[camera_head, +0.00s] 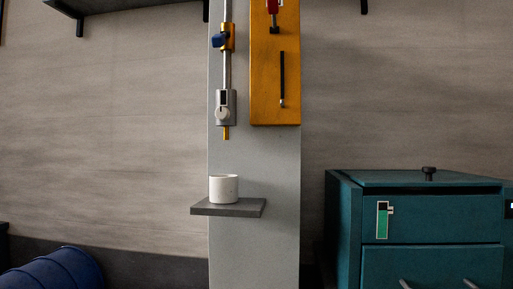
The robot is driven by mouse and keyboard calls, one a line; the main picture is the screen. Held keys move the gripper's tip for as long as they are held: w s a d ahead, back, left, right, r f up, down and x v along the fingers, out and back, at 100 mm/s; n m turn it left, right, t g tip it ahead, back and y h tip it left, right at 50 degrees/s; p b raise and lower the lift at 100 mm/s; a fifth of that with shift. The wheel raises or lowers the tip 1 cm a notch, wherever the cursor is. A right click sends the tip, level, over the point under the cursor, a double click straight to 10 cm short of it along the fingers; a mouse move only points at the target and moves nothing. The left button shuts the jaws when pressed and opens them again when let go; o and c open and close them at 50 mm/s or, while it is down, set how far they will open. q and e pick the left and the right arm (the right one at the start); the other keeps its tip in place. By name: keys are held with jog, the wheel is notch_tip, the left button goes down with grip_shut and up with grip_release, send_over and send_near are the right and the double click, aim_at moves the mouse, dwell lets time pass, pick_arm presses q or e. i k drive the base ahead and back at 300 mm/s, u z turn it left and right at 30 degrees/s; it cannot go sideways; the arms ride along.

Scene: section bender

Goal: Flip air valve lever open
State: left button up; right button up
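A small blue valve lever (218,41) sits on a brass valve body (228,45) on a thin vertical pipe (227,72). The pipe runs down the front of a grey column (254,160) near the top middle of the head view. The lever points to the left, across the pipe. Neither of my grippers shows in this view.
A white cup (224,189) stands on a small grey shelf (228,208) below the pipe. An orange panel (275,85) with a black slot and a red-topped part is right of the pipe. A teal cabinet (420,227) stands at right, a blue drum (60,272) at lower left.

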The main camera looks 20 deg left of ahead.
aim_at(218, 40)
jog(key=u, duration=0.75)
jog(key=i, duration=0.25)
jog(key=z, duration=0.25)
